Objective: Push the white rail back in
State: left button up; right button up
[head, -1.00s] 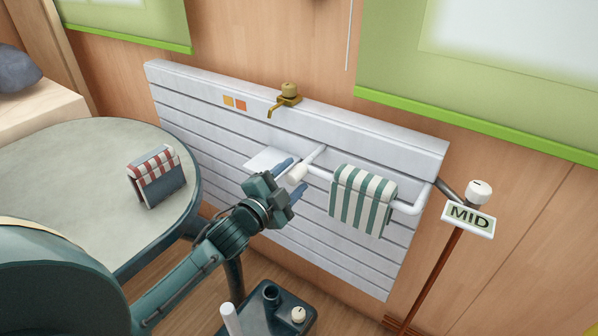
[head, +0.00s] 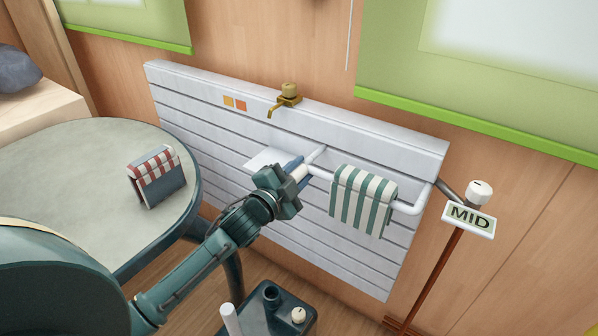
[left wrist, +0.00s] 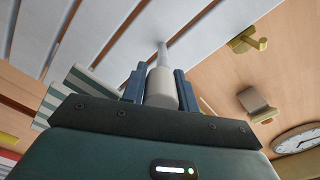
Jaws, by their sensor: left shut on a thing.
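The white rail (head: 408,208) stands out from the front of the pale slatted wall panel (head: 215,125). A green-and-white striped towel (head: 362,200) hangs over its bar. A cream grip sits at the rail's left corner. My left gripper (head: 297,170) is shut on this cream grip, and its blue fingers partly hide it in the head view. In the left wrist view the cream grip (left wrist: 162,88) lies between the two fingers, with a white rail arm (left wrist: 162,54) running from it toward the panel. My right gripper is not in view.
A brass tap (head: 286,98) is on the panel's top. A white shelf plate (head: 264,158) is left of the gripper. A round table (head: 85,165) holds a red-striped object (head: 157,176). A MID sign (head: 468,218) stands at right, a dark tray (head: 262,318) below.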

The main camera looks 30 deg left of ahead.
pick_arm(q)
grip_shut()
